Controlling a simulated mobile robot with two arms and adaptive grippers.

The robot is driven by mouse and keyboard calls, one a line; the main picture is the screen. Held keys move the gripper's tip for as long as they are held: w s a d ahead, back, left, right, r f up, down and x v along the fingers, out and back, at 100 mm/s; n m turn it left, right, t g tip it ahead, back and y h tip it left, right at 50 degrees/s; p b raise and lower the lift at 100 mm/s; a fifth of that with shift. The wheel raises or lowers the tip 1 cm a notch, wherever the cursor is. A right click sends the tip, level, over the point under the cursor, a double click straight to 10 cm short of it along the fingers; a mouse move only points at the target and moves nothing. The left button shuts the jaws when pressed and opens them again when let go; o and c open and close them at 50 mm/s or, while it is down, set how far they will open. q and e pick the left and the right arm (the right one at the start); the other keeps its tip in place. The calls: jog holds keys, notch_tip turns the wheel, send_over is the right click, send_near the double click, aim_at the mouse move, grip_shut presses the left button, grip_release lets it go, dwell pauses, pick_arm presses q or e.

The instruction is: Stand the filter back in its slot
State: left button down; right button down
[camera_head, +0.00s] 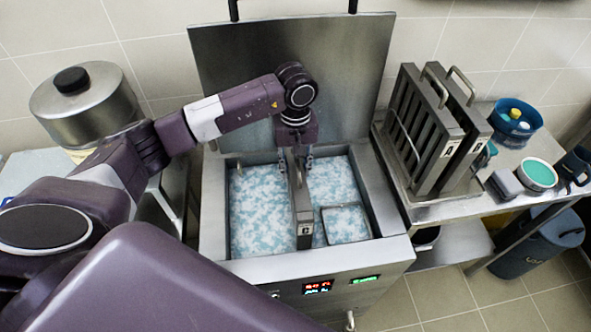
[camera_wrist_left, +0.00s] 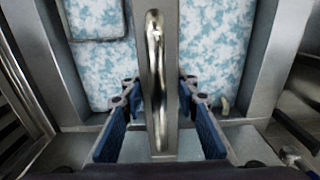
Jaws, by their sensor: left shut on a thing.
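The filter (camera_head: 303,222) is a flat grey metal panel with a letter plate on its front end. It stands on edge, upright, in or just above the open vat (camera_head: 219,215), running front to back. My left gripper (camera_head: 296,165) reaches down from above and is shut on the filter near its back end. In the left wrist view the fingers (camera_wrist_left: 156,103) sit on either side of the metal handle (camera_wrist_left: 155,75) along its top edge. The filter's lower edge is hidden, so I cannot tell whether it is seated. My right gripper is not in view.
Blue-white mottled contents (camera_head: 258,205) fill the vat, with a dark-rimmed square frame (camera_head: 346,224) at its front right. The raised lid (camera_head: 345,75) stands behind. A rack (camera_head: 428,206) of similar panels (camera_head: 425,125) stands right. A lidded pot (camera_head: 90,105) is left.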

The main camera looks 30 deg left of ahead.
pick_arm(q)
jog(key=shift+r+p, duration=1)
jog(key=shift+r, duration=1.75)
jog(key=shift+w, duration=0.1)
notch_tip(320, 180, up, 12)
jog(key=p, duration=0.5)
jog(key=shift+r, duration=0.1)
jog(key=shift+r, duration=0.4)
